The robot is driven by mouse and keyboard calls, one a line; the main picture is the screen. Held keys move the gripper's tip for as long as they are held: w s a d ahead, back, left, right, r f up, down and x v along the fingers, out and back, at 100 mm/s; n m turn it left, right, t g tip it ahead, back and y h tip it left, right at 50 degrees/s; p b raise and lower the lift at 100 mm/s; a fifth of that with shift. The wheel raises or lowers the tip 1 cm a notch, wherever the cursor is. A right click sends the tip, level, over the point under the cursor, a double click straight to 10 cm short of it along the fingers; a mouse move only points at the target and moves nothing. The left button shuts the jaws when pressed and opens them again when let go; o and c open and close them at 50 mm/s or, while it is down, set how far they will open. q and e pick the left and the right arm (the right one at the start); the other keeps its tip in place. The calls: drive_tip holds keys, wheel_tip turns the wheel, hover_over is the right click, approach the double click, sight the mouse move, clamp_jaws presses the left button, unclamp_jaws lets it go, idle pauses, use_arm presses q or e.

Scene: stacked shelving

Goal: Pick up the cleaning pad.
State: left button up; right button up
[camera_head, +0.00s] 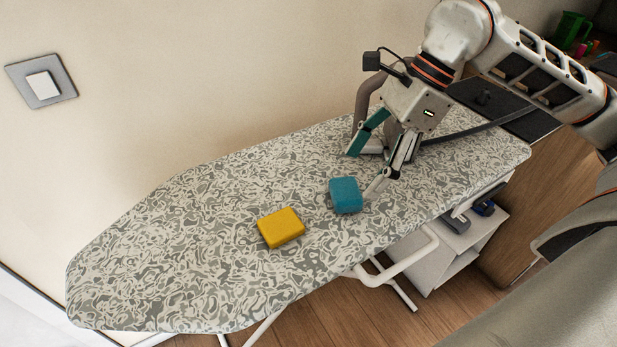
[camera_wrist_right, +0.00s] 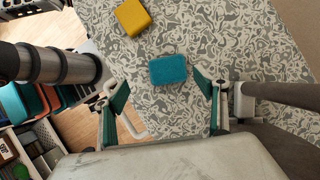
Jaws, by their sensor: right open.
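A blue pad (camera_head: 346,195) and a yellow pad (camera_head: 281,228) lie apart on the patterned ironing board (camera_head: 180,250). The frames do not show which one is the cleaning pad. My right gripper (camera_head: 363,174) is open and empty, pointing down near the blue pad, just behind and to its right. In the right wrist view the blue pad (camera_wrist_right: 168,69) lies between and just ahead of the open fingers (camera_wrist_right: 160,86). The yellow pad (camera_wrist_right: 132,17) is farther off at the top there. My left gripper is not in view.
A grey iron (camera_head: 365,100) stands behind my right gripper, partly hidden by it. A dark rest plate (camera_head: 515,118) is at the board's right end. A wall with a switch (camera_head: 42,82) borders the far side. The board's left part is clear.

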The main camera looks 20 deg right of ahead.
sight(349, 188)
drive_tip(key=shift+w+d+f+h, duration=0.25)
drive_tip(key=shift+w+f, duration=0.1)
drive_tip(key=shift+f, duration=0.1)
drive_tip(key=shift+w+d+f+h, duration=0.2)
drive_tip(key=shift+w+f+h, duration=0.05)
drive_tip(key=shift+w+f, duration=0.15)
drive_tip(key=x, duration=0.5)
drive_tip(key=shift+s+a+b, duration=0.2)
drive_tip(key=shift+a+b, duration=0.2)
drive_tip(key=c, duration=0.9)
